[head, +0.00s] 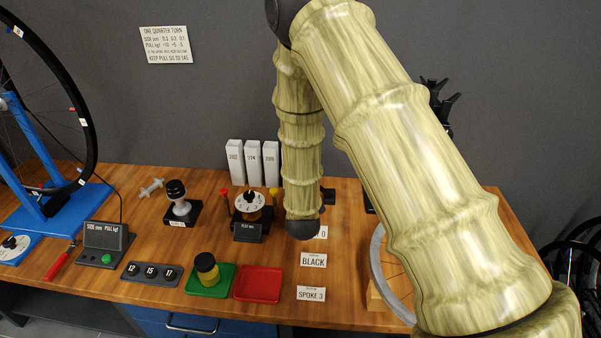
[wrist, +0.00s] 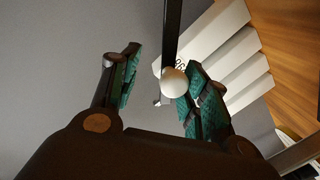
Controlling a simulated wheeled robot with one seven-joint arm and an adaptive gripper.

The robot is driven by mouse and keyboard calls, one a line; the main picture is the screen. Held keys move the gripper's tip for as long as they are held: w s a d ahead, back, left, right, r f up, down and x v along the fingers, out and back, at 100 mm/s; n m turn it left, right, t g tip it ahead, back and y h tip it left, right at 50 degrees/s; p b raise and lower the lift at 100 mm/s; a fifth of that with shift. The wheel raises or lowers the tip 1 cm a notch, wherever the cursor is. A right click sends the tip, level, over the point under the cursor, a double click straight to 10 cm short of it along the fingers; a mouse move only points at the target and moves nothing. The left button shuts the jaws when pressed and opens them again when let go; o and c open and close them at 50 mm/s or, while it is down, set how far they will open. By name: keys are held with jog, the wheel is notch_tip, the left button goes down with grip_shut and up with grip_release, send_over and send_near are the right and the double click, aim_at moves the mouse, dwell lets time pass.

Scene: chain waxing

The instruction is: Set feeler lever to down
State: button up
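In the wrist view, a pale ball knob (wrist: 174,81) sits at the end of a dark straight rod (wrist: 171,35). This looks like the feeler lever, but no label on it is readable. My gripper (wrist: 162,62) is open, with its green-padded fingers on either side of the knob. The knob is nearer the right finger; I cannot tell whether they touch. In the head view my arm hides the gripper and the lever, so the lever's setting cannot be read there.
White numbered boxes (head: 253,163) stand at the back of the bench and lie behind the fingers in the wrist view. A dial device (head: 250,205), a green tray (head: 210,291), a red tray (head: 258,297) and a wheel stand (head: 50,200) are to the left. A wheel rim (head: 380,265) is at right.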

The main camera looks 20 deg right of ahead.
jog(key=v, duration=1.2)
dwell(0.4)
